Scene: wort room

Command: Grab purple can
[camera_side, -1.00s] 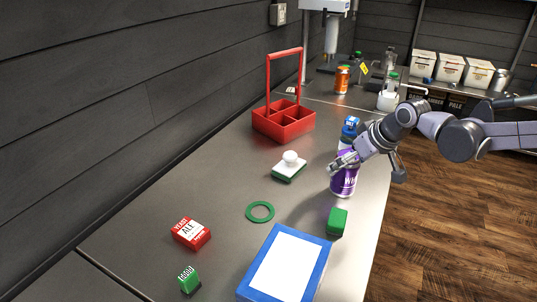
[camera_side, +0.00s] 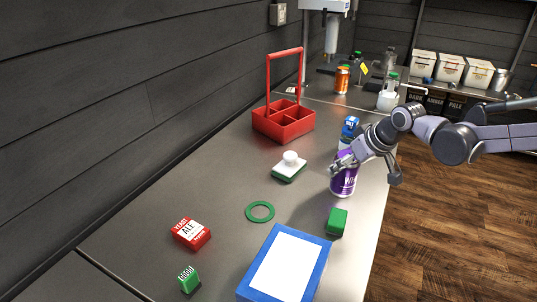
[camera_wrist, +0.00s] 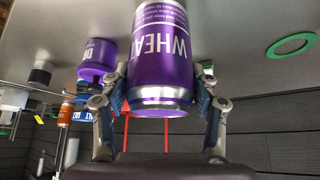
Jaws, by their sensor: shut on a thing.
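The purple can (camera_side: 344,184) stands on the metal bench near its right edge in the side view. It fills the upper middle of the wrist view (camera_wrist: 160,60), with "WHEAT" lettering on it. My gripper (camera_side: 343,166) is at the can's upper part. In the wrist view my gripper's fingers (camera_wrist: 162,92) lie on both sides of the can and are shut on it. The can's top is partly hidden by my gripper in the side view.
A blue-labelled container (camera_side: 350,127) stands just behind the can. A white-knobbed brush (camera_side: 290,167), green ring (camera_side: 260,212), green block (camera_side: 337,222), red yeast box (camera_side: 191,234) and blue-framed panel (camera_side: 284,268) lie on the bench. A red carrier (camera_side: 284,122) stands further back.

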